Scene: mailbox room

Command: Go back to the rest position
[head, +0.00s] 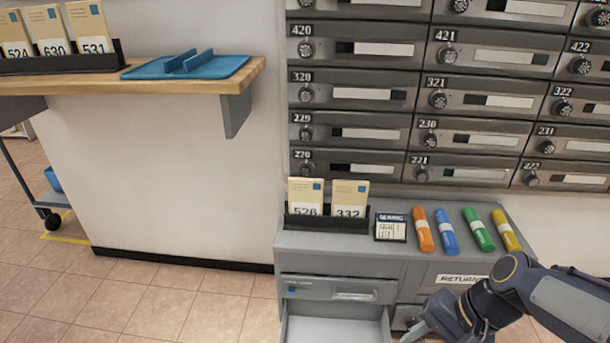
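My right arm comes in from the lower right, in front of the grey cabinet (340,262). My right gripper (418,330) is low at the bottom edge of the picture, just right of the open drawer; it is partly cut off and its fingers cannot be made out clearly. My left gripper is not in view. The lower drawer (332,330) is pulled out, and the part of its inside that shows looks empty. The drawer above it (335,288) is shut.
On the cabinet are a black rack (325,223) with envelopes, a small card (391,227) and several coloured tubes (447,231). Mailboxes (430,110) rise behind. A wooden shelf (120,84) at left holds a blue tray (225,68) and numbered envelopes. The tiled floor at left is mostly clear.

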